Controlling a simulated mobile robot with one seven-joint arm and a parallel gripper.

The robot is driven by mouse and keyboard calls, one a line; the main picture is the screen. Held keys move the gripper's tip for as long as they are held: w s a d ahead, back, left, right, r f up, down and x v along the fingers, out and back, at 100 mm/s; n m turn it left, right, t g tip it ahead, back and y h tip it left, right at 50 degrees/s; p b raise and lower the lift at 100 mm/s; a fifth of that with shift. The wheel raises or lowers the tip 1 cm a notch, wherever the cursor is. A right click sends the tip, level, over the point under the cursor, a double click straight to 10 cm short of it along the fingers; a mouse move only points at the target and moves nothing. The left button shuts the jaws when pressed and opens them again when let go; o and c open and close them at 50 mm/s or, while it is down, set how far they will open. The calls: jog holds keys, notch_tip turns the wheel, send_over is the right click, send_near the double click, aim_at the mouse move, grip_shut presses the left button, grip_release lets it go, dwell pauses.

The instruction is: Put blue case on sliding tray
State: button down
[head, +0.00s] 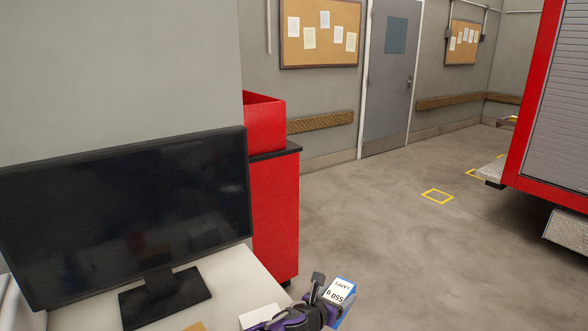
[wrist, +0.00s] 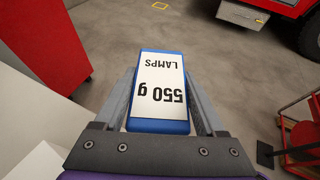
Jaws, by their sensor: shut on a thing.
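The blue case (head: 341,289) has a white label reading "550 g LAMPS". My gripper (head: 318,287) is shut on it at the bottom of the head view, beside the desk's right end. In the wrist view the case (wrist: 159,125) sits between the two grey fingers of my gripper (wrist: 160,85), with floor beyond it.
A monitor (head: 130,215) stands on the white desk (head: 235,275). A red cabinet (head: 274,215) with a red bin (head: 264,122) stands behind the desk. A red-framed thing (wrist: 304,140) is at the wrist view's right. Open floor (head: 400,260) lies toward the red vehicle (head: 530,100).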

aim_at(351, 290)
jog(key=shift+w+d+r+n+t+y, duration=0.25)
jog(key=shift+d+n+y, duration=0.15)
jog(key=shift+d, duration=0.15)
jog(key=shift+w+d+r+n+t+y, duration=0.25)
jog(key=shift+d+n+y, duration=0.15)
jog(key=shift+d, duration=0.1)
jog(key=shift+w+d+r+n+t+y, duration=0.1)
jog(key=shift+d+r+n+t+y, duration=0.15)
jog(key=shift+n+y, duration=0.25)
jog(key=shift+d+r+n+t+y, duration=0.15)
jog(key=shift+d+n+y, duration=0.1)
jog(key=shift+n+y, duration=0.2)
jog(key=n+y, duration=0.1)
jog(key=r+n+y, duration=0.1)
jog(key=shift+s+d+r+t+y, duration=0.2)
jog(key=shift+s+t+y, duration=0.1)
jog(key=shift+s+y, duration=0.1)
jog(key=shift+s+a+r+n+y, duration=0.2)
jog(key=shift+s+r+n+y, duration=0.2)
jog(key=shift+n+y, duration=0.25)
jog(key=shift+f, duration=0.1)
